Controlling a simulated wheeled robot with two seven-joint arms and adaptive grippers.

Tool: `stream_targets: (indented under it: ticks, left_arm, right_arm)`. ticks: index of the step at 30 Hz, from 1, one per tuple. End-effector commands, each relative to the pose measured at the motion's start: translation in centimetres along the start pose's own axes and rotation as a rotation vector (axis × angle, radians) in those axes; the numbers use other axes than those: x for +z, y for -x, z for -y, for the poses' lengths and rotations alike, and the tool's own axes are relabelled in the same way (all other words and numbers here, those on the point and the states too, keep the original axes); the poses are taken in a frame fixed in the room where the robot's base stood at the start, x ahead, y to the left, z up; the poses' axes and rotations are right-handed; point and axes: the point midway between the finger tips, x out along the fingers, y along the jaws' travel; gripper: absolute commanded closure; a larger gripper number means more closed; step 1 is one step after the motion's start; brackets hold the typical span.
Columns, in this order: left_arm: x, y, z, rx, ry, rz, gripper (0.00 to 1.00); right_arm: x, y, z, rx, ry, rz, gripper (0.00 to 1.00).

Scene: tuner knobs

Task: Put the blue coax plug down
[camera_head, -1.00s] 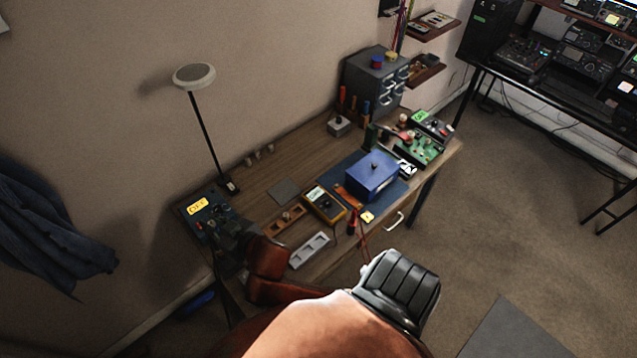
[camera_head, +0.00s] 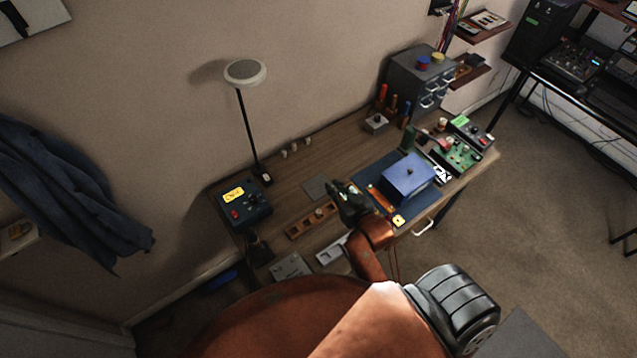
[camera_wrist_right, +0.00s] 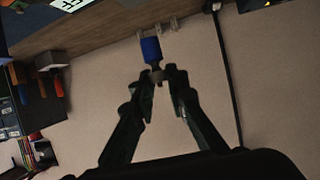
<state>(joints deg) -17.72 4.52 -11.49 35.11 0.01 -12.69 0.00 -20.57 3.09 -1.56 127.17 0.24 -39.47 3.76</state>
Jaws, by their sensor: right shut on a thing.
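My right gripper (camera_head: 345,192) is over the middle of the wooden bench in the head view. In the right wrist view my right gripper (camera_wrist_right: 160,78) has its fingertips shut on the blue coax plug (camera_wrist_right: 152,50). The plug's blue body sticks out beyond the fingertips, and its narrow grey end is between them. In the head view I cannot make out the plug. My left gripper is in neither current view.
A wooden rack (camera_head: 310,222), a grey mat (camera_head: 317,189) and a grey tray (camera_head: 331,250) are near the right gripper. A blue box (camera_head: 407,178) stands to its right. A lamp (camera_head: 246,73) and a control box (camera_head: 244,207) stand left. Several small pegs (camera_head: 295,146) line the back.

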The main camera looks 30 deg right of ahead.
Motion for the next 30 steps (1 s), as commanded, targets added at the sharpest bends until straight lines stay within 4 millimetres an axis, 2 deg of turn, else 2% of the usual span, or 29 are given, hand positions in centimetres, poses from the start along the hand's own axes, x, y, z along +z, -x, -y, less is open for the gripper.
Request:
stream_targets:
  ticks: [12, 18, 26, 30]
  left_arm:
    - [-2.1, 0.2, 0.3, -0.003, -0.004, -0.027, 0.6]
    - [-1.9, -0.2, 0.3, -0.003, -0.004, -0.024, 0.6]
    - [-1.3, -0.4, 0.3, -0.003, -0.003, -0.016, 0.6]
    - [-1.2, -0.3, 0.2, -0.003, -0.003, -0.015, 0.6]
  right_arm:
    - [0.1, -10.1, -0.3, -0.003, 0.0, -0.003, 1.0]
    - [2.6, -14.0, -0.4, -0.003, -0.001, -0.001, 1.0]
    - [3.6, -16.1, -0.5, -0.003, 0.001, -0.002, 1.0]
    - [5.5, -17.0, -0.5, -0.002, -0.001, 0.002, 1.0]
